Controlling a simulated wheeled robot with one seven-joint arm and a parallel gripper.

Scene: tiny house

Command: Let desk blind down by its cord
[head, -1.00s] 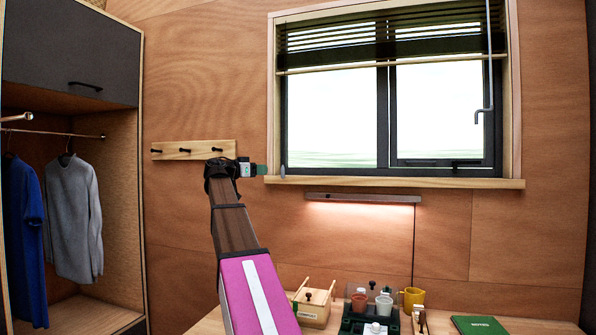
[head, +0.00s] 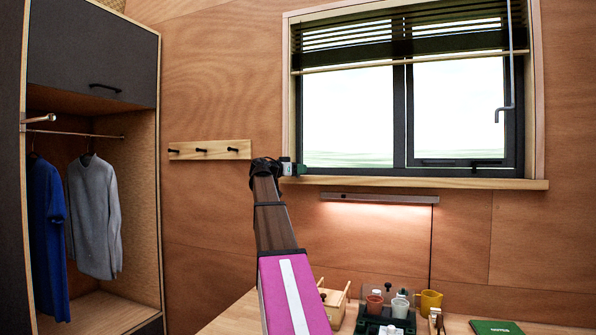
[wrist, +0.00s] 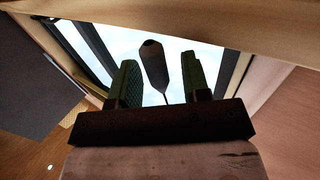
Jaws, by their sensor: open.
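The desk blind (head: 410,38) is a dark slatted blind gathered at the top of the window, with a pale bottom rail (head: 410,62). My gripper (head: 300,169) is at the window's lower left corner, just above the sill. In the wrist view my gripper (wrist: 158,85) is open, with a dark green finger on each side. A dark, tapered cord pull (wrist: 153,62) with a thin cord at its narrow end shows between the fingers, apart from both. In the head view the pull cannot be made out beside the fingers, and its cord is too thin to trace.
The wooden sill (head: 420,182) runs close below my gripper, and a light bar (head: 380,198) is under it. A grey wand (head: 512,70) with a bent end hangs at the window's right. Pots, a yellow mug (head: 430,300) and a green book (head: 500,327) are on the desk.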

